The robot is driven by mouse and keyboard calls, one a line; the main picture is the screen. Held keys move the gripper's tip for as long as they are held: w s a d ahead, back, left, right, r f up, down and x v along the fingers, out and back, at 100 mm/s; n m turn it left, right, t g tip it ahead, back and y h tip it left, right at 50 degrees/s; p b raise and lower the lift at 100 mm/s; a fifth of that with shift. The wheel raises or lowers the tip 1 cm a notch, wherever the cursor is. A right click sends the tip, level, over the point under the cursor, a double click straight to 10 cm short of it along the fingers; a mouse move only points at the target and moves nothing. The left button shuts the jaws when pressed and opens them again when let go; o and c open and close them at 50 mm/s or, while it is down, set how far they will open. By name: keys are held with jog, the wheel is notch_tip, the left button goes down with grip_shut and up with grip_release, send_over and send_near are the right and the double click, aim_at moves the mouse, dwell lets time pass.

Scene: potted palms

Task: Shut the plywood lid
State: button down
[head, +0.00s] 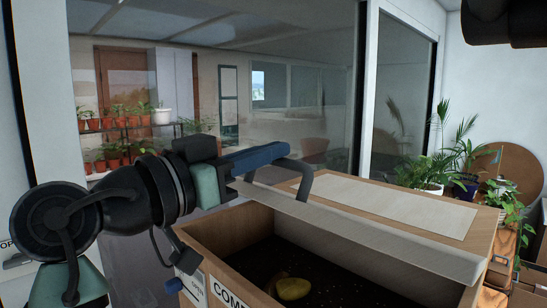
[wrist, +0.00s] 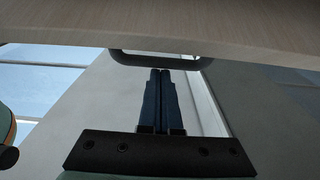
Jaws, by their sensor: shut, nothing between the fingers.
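The plywood lid (head: 356,228) is a pale board over the back part of a wooden compost box (head: 235,238). The front of the box is open, showing dark soil with a yellow item (head: 293,288) on it. A dark bar handle (head: 306,178) sits at the lid's left part; it also shows in the wrist view (wrist: 130,60), below the pale lid. My gripper (head: 283,150) is shut and empty, its blue fingertips at the handle. In the wrist view its fingertips (wrist: 160,72) lie just under the bar; I cannot tell whether they touch.
Potted palms (head: 428,172) and other plants stand behind the box to the right, near a round wooden board (head: 518,170). A glass partition (head: 270,90) runs behind the box. Shelved pots (head: 110,150) show beyond it at left. The air above the open front is clear.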

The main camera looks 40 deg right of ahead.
jog(key=shift+a+f+b, duration=0.45)
jog(key=shift+f+b, duration=0.05)
jog(key=shift+f, duration=0.2)
jog(key=a+f+h+b, duration=0.3)
jog(key=f+b, duration=0.7)
jog(key=b, duration=0.5)
jog(key=shift+s+a+f+h, duration=0.25)
jog(key=shift+a+h, duration=0.15)
jog(key=shift+a, duration=0.4)
jog(key=shift+f+b, duration=0.1)
jog(key=shift+b, duration=0.2)
